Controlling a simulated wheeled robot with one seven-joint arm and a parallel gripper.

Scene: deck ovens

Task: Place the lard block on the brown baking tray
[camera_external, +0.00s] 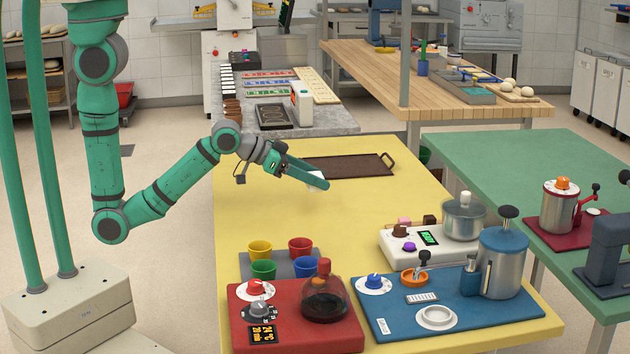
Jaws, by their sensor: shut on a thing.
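My gripper (318,184) hangs above the yellow table, at the end of my green arm reaching in from the left. It is shut on a small white block, the lard block (316,178), which shows only in part between and below the fingers. The brown baking tray (350,166) lies flat on the far part of the yellow table, with a handle at its right end. My gripper is in front of the tray in the picture, near its front left edge. The tray's visible surface is empty.
The yellow table (290,217) is clear in its middle. Coloured cups (300,247), a red station (340,337), a white scale (390,248) and a blue station (390,330) fill the near part. A grey counter (325,119) stands beyond the tray.

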